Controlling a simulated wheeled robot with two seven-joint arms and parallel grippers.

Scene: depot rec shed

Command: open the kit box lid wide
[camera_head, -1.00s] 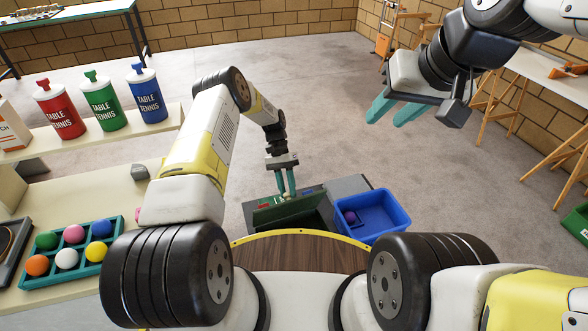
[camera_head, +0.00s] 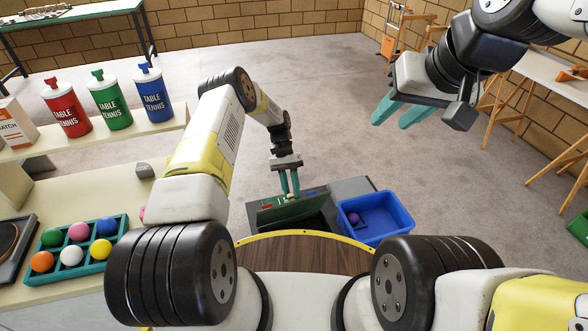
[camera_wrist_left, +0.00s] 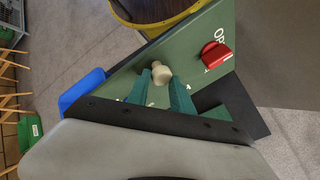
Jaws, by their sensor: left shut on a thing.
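The kit box has a green lid (camera_head: 305,208), raised part-way and tilted, with a dark opening showing beside it in the head view. The lid also fills the middle of the left wrist view (camera_wrist_left: 190,72), with a red latch (camera_wrist_left: 214,54) and partly cut-off white lettering. My left gripper (camera_head: 289,194) is shut on the lid's cream knob (camera_wrist_left: 159,73), one teal finger on each side. My right gripper (camera_head: 391,122) is open and empty, high above the floor at the upper right.
A blue bin (camera_head: 392,222) holding a purple ball stands right of the box. A round wooden top with yellow rim (camera_head: 300,250) is in front. At left, a table carries a teal ball tray (camera_head: 70,268); a shelf carries bottles (camera_head: 109,106). Open floor lies behind.

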